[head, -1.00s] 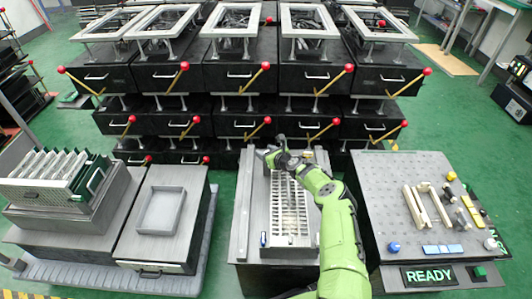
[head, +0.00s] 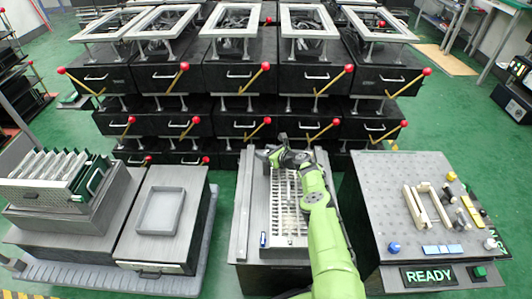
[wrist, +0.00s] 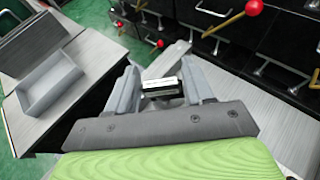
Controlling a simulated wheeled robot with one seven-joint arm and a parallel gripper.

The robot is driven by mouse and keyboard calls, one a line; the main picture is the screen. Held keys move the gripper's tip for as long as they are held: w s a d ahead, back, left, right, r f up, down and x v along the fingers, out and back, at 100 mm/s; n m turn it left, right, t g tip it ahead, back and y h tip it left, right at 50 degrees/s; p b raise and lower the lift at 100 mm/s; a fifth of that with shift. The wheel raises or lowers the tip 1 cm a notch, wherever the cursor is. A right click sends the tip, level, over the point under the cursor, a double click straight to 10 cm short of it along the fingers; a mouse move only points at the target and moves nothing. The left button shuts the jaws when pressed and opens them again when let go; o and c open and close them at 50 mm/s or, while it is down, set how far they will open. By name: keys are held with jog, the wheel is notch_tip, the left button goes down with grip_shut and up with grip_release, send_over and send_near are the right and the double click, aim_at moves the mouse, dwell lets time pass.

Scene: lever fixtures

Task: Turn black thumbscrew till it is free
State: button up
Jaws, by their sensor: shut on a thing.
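My gripper (head: 268,154) is at the far end of the middle fixture (head: 289,213), low over its top. In the wrist view its two grey fingers (wrist: 162,88) stand on either side of a small dark piece with a pale edge (wrist: 163,97), which I take to be the black thumbscrew. The jaws are shut on it. In the head view the thumbscrew is hidden by my gripper and cannot be made out. How far it is turned or whether it is loose does not show.
A grey tray (head: 141,212) on a cabinet and a rack of boards (head: 52,176) stand to the left. A perforated panel (head: 376,180) with a READY sign (head: 428,276) is to the right. Black drawers with red-knobbed levers (head: 265,67) rise behind.

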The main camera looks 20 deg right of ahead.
jog(key=o, duration=1)
jog(key=shift+c, duration=0.2)
